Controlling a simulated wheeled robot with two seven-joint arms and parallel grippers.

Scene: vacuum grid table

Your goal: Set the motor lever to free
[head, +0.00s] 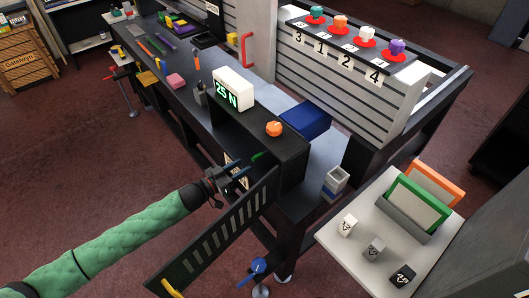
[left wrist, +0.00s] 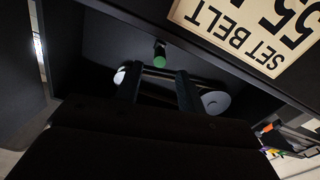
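The motor lever appears to be the short dark lever with a green end (left wrist: 160,56); its green part also shows in the head view (head: 258,156), inside the dark housing (head: 290,155). My left gripper (left wrist: 159,85) reaches into the housing opening with its two fingers apart. The green end lies beyond the fingertips, between them in the picture, and nothing is held. In the head view my left gripper (head: 240,176) is just left of the lever. Two pale pulleys (left wrist: 215,102) with a belt show behind the fingers. My right gripper is not in view.
A slotted door (head: 215,243) hangs open in front of the housing, close to my left gripper. A "SET BELT 55" plate (left wrist: 250,32) shows upside down beside the lever.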

